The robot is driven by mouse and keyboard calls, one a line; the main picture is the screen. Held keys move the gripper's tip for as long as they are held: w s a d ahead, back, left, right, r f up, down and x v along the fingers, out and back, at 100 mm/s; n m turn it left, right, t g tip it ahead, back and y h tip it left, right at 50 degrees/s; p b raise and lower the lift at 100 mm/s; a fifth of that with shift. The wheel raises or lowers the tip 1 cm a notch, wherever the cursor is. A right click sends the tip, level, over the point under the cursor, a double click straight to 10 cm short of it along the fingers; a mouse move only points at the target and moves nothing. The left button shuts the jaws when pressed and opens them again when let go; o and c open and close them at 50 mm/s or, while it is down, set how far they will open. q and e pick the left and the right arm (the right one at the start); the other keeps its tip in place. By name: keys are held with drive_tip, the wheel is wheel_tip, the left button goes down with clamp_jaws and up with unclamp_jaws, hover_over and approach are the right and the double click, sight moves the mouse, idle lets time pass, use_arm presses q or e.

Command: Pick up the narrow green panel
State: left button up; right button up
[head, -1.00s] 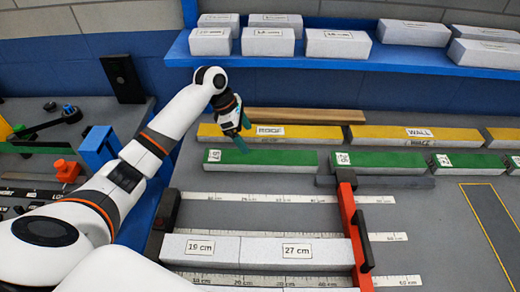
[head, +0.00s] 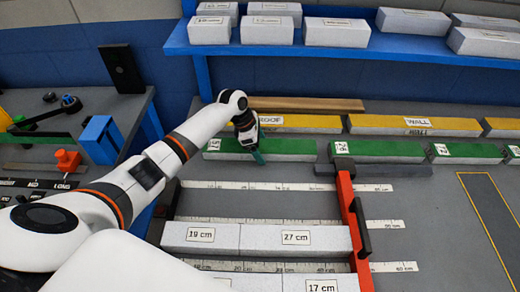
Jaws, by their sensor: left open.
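Several green-topped panels lie in a row across the table. The leftmost green panel (head: 290,149) is a long strip with a white number tag at its left end. A second green panel (head: 385,150) lies right of it, and shorter-looking pieces (head: 470,152) continue at the right. Which one is the narrow one I cannot tell for sure. My left gripper (head: 258,157) is open, pointing down over the leftmost green panel, its teal fingertips at the panel's front edge. Whether they touch it is unclear. The gripper hides part of this panel. My right gripper is out of view.
Yellow panels (head: 405,124) lie just behind the green row, with a brown wooden strip (head: 310,104) further back. In front are white rulers, pale blocks (head: 295,238) and a red-framed stop (head: 352,225). A blue shelf (head: 400,58) with white blocks overhangs the back.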

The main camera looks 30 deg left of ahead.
use_arm(q)
drive_tip(key=shift+r, duration=0.1)
drive_tip(key=c, duration=1.2)
